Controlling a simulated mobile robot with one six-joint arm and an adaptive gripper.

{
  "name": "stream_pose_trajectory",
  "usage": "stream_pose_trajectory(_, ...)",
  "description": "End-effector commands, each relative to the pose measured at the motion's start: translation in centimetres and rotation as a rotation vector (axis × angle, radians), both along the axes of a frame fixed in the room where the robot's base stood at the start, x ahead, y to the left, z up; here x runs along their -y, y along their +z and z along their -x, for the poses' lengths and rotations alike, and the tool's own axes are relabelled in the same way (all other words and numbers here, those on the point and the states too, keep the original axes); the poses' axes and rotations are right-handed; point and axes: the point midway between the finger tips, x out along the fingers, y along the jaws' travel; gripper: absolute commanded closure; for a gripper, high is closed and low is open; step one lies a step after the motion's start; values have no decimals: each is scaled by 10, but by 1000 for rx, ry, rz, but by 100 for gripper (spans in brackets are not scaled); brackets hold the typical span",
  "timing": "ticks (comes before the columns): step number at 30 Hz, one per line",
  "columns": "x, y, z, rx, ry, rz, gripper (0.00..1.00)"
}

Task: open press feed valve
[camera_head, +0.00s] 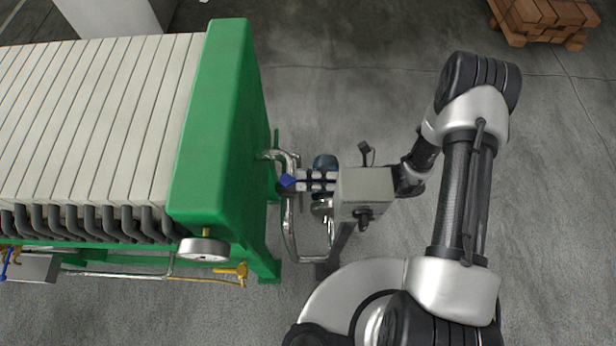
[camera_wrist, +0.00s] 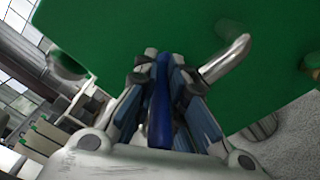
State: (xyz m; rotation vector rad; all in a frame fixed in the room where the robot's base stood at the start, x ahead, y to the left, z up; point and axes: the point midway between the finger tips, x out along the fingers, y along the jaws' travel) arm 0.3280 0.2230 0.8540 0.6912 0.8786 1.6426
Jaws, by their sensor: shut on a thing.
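The press is a long row of pale plates (camera_head: 95,115) with a green end frame (camera_head: 222,120). A silver pipe (camera_head: 287,232) runs beside the green end frame. The feed valve's blue handle (camera_head: 287,181) shows at this pipe, at the tips of my gripper (camera_head: 305,181). In the wrist view the blue handle (camera_wrist: 160,105) lies lengthwise between the two fingers of my gripper (camera_wrist: 165,80), which is shut on it. The green end frame (camera_wrist: 150,30) fills the background there, with a bent silver pipe (camera_wrist: 226,58) just right of the fingers. The valve body is hidden.
A round gauge (camera_head: 204,249) and a yellow valve handle (camera_head: 238,270) sit at the press's lower corner. The floor (camera_head: 330,90) between is clear.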

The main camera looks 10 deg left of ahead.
Motion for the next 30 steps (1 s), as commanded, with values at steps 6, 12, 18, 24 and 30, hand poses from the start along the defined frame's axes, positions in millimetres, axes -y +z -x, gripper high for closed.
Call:
stream_pose_trajectory(6,0,0,0,0,-1,-1,100)
stream_pose_trajectory(12,0,1,-1,1,-2,-1,100)
stream_pose_trajectory(18,0,2,2,-4,-39,-4,100)
stream_pose_trajectory(24,2,2,7,-2,-142,-1,100)
stream_pose_trajectory(30,1,1,6,2,-143,-2,100)
